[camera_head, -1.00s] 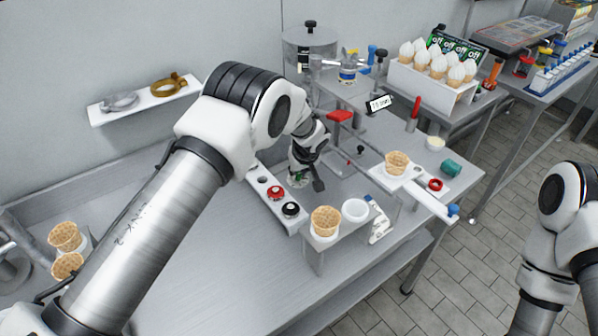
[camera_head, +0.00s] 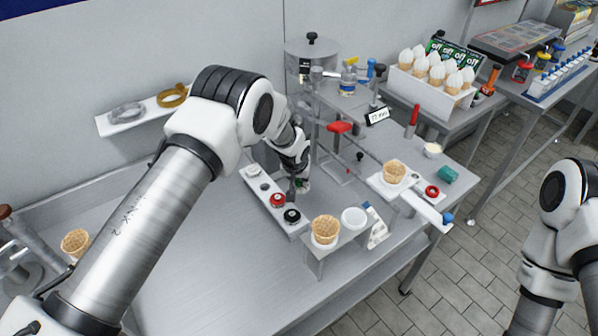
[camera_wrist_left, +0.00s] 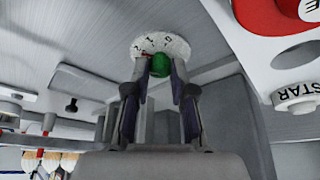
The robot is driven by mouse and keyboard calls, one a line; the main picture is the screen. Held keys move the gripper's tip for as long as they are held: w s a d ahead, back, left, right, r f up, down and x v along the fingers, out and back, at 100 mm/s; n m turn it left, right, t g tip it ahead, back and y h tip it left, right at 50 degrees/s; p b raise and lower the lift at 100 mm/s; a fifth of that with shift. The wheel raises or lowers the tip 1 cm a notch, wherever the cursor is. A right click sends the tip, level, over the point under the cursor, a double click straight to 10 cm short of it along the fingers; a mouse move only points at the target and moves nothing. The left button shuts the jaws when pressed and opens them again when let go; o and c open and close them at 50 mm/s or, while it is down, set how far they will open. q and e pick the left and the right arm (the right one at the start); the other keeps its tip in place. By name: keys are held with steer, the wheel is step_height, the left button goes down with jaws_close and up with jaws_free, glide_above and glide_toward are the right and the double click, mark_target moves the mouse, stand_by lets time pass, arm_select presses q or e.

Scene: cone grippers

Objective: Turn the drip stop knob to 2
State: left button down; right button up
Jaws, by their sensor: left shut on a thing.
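The drip stop knob is a small green knob (camera_wrist_left: 161,64) on a round white dial (camera_wrist_left: 178,45) with dark numerals, among them 1 and 0. My left gripper (camera_wrist_left: 162,75) is shut on the knob, one finger on each side of it. The fingers and the knob cover part of the dial, and I cannot tell surely which number the knob points to. In the head view my left gripper (camera_head: 301,186) is low beside the button strip, with a bit of green at its tips. My right gripper is out of view; only its arm shows at the right.
A strip with red and black buttons (camera_head: 272,202) lies close to the left gripper; a START label (camera_wrist_left: 299,95) shows in the wrist view.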

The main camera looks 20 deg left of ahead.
arm_select(q)
steer(key=shift+r+m+h+p, duration=0.15)
steer(key=shift+m+h+p, duration=0.15)
steer(key=shift+m+p, duration=0.4)
steer(key=shift+a+f+m+p, duration=0.1)
steer(key=shift+f+m+p, duration=0.15)
steer(key=shift+p, duration=0.35)
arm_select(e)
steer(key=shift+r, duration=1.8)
arm_select(q)
steer(key=c, duration=1)
jaws_free()
steer(key=shift+w+f, duration=0.15)
steer(key=shift+w, duration=0.05)
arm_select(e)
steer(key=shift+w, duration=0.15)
arm_select(q)
steer(key=v, duration=1.2)
steer(key=shift+w+a, duration=0.1)
